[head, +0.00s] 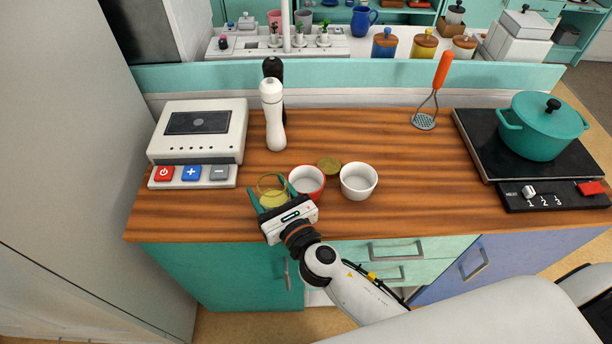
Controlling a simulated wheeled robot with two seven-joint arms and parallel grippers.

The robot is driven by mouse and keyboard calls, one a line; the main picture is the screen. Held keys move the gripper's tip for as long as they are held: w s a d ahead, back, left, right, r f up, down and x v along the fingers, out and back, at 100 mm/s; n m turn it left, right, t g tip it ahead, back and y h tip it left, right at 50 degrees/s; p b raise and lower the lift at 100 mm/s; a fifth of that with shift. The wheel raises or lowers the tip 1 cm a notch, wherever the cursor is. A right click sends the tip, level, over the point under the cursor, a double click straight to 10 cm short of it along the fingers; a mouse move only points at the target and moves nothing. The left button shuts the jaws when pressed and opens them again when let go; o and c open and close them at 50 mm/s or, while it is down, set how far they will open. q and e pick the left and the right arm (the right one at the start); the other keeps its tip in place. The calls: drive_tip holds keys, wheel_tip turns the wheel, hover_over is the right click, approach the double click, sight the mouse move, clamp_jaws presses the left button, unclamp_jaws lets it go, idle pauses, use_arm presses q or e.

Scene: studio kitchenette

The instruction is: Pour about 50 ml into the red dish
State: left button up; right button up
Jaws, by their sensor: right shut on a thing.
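The red dish (320,189) is a small bowl, red outside and white inside, on the wooden counter. No liquid can be made out in it. My right gripper (271,203) is at its left, shut on a small clear glass (271,188) with a yellowish tint, seemingly from liquid inside. The glass looks roughly upright, beside the dish; whether they touch cannot be told. The gripper hides its lower part. A white dish (359,190) stands right of the red dish. My left gripper is not in view.
An olive-yellow round disc (329,165) lies behind the two dishes. A white pepper mill (272,115), a dark mill and a scale-like device (198,132) stand at left. A teal pot (542,130) sits on the hob at right. The counter between dishes and hob is clear.

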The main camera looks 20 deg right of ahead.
sight(277, 180)
drive_tip(key=shift+w+d+r+m+p, duration=0.15)
drive_tip(key=shift+r+m+p, duration=0.25)
drive_tip(key=shift+r+p, duration=0.25)
drive_tip(key=shift+d+r+m+p, duration=0.15)
drive_tip(key=shift+r+m+p, duration=0.3)
drive_tip(key=shift+p, duration=0.3)
drive_tip(key=m+p, duration=0.1)
drive_tip(key=d+m+g+p, duration=0.1)
drive_tip(key=m, duration=0.1)
drive_tip(key=shift+w+d, duration=0.15)
drive_tip(key=shift+w, duration=0.25)
drive_tip(key=m+p, duration=0.1)
drive_tip(key=d+r+m+g+p, duration=0.1)
drive_tip(key=p, duration=0.1)
drive_tip(key=shift+w+y, duration=0.2)
drive_tip(key=shift+y, duration=0.1)
drive_tip(key=shift+m+p, duration=0.3)
drive_tip(key=shift+m, duration=0.35)
drive_tip(key=shift+a+r+m+g+p, duration=0.2)
drive_tip(key=shift+r+m+g+p, duration=0.2)
drive_tip(key=shift+r+m+p, duration=0.2)
drive_tip(key=shift+s+a+f+m+y, duration=0.15)
drive_tip(key=shift+f+m+y, duration=0.25)
drive_tip(key=shift+m, duration=0.2)
drive_tip(key=shift+m+g, duration=0.3)
drive_tip(key=shift+m, duration=0.2)
drive_tip(key=shift+m+b, duration=0.3)
drive_tip(key=shift+b, duration=0.05)
